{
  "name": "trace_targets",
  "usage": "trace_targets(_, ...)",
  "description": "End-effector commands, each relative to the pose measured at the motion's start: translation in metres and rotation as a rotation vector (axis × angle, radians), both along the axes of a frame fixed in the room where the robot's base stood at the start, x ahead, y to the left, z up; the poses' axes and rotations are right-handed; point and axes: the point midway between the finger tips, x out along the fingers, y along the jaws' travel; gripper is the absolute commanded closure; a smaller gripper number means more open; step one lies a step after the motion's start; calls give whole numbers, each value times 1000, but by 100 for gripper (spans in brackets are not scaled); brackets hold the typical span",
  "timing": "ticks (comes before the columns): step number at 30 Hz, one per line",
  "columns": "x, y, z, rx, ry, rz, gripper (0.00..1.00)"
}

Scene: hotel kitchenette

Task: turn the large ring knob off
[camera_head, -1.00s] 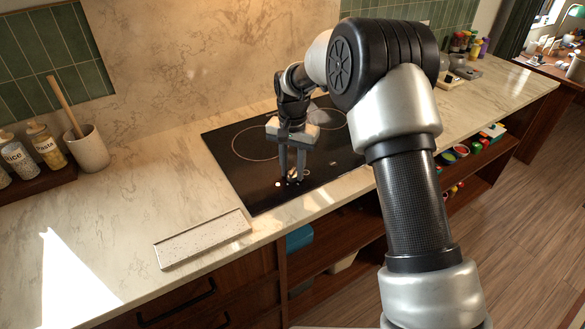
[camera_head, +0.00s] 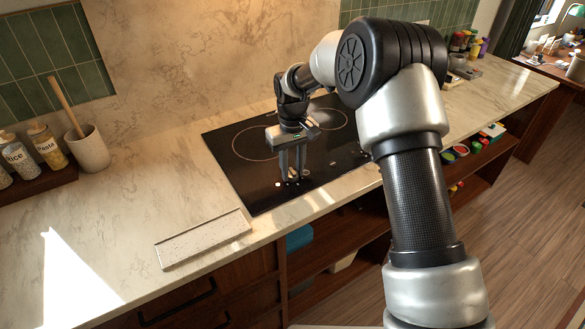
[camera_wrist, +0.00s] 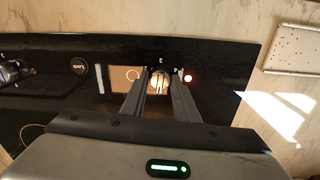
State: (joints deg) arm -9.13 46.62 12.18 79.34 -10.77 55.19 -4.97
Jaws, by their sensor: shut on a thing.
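A small round metallic knob (camera_wrist: 159,84) sits on the black cooktop (camera_head: 240,183), near its front edge. In the head view my gripper (camera_head: 291,179) hides most of the knob. The knob's pointer direction is hard to read.
A round Lock button (camera_wrist: 79,67) and a dark object at the left edge show in the wrist view. A speckled tray (camera_head: 203,241) lies on the marble counter left of the cooktop. A utensil crock (camera_head: 88,150) and jars stand farther left.

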Motion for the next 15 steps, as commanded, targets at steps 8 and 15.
trace_targets(8,1,0,1,1,-3,89,95)
trace_targets(15,1,0,1,2,-3,109,95)
